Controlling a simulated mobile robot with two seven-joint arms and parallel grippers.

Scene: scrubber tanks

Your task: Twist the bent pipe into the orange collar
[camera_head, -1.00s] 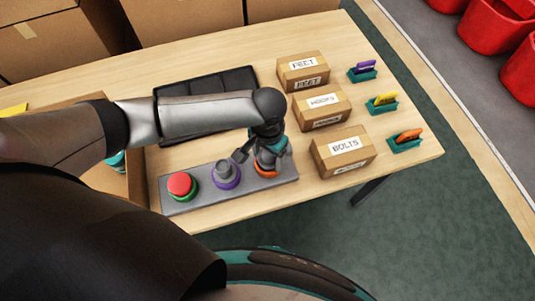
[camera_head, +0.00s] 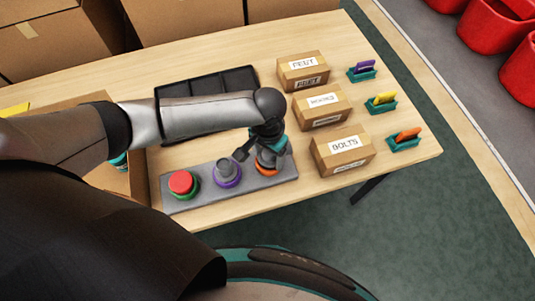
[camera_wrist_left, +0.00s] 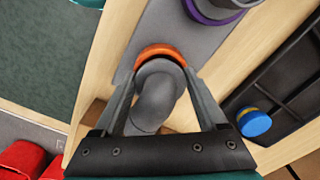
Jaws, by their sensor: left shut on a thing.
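The bent pipe (camera_wrist_left: 155,95) is a grey elbow, seen in the left wrist view between the fingers of my left gripper (camera_wrist_left: 160,88). The gripper is shut on it. The pipe's far end meets the orange collar (camera_wrist_left: 160,51); I cannot tell how deep it sits. In the head view my left gripper (camera_head: 263,158) is over the right end of the grey base plate (camera_head: 203,198), right above the orange collar (camera_head: 265,170). The gripper hides most of the pipe there. My right gripper is not in view.
The plate also bears a purple collar (camera_head: 227,181) with a grey part and a red cap (camera_head: 181,182) on a green ring. A black divided tray (camera_head: 215,82) lies behind my arm. Boxes labelled FEET (camera_head: 303,70), HOOKS and BOLTS (camera_head: 342,152) stand at the right.

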